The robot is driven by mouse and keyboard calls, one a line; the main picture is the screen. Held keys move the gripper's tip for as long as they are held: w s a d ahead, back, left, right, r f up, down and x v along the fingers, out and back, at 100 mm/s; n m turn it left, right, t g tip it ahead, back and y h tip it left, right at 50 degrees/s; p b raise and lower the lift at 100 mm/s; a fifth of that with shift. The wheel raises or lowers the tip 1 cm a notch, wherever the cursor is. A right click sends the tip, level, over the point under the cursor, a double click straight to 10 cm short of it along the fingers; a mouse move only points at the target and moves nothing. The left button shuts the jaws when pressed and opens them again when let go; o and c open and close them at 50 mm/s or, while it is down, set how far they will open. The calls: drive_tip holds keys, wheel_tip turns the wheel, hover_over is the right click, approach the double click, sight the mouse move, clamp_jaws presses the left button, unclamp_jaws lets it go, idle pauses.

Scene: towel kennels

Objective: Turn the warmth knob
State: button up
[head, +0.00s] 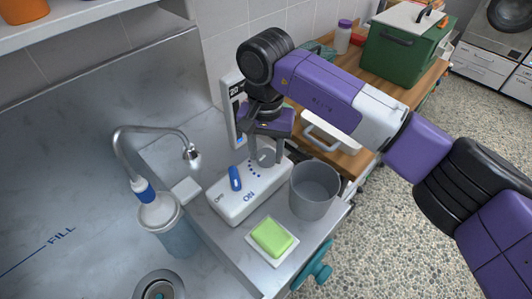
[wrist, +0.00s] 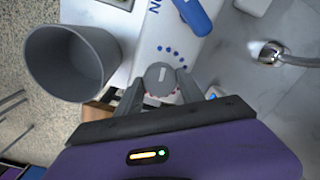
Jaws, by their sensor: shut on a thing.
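The warmth knob (wrist: 160,73) is a round grey dial with a pale mark on its face; in the head view (head: 267,157) it sits at the far end of a white control box (head: 228,207). A curved row of blue dots lies beside it. My gripper (wrist: 158,82) reaches down to the knob, with one finger on each side, and is shut on it. In the head view the gripper (head: 267,146) hides part of the knob. A blue lever (head: 235,178) stands on the box between OFF and ON lettering.
A grey bin (head: 314,190) stands close to the right of the box. A green sponge (head: 272,237) lies on a white dish in front. A wall panel (head: 236,105) is behind the gripper.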

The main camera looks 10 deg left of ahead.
sight(266, 154)
drive_tip(key=m+b, duration=0.1)
drive_tip(key=m, duration=0.3)
drive_tip(key=shift+m, duration=0.3)
drive_tip(key=m, duration=0.3)
drive_tip(key=shift+m+b, duration=0.3)
drive_tip(key=m, duration=0.7)
drive_tip(key=shift+b, duration=0.35)
drive_tip(key=o, duration=1.4)
drive_tip(key=shift+r, duration=0.1)
wheel_tip(266, 154, up, 8)
drive_tip(key=shift+f+b, duration=0.2)
drive_tip(key=shift+b, duration=0.3)
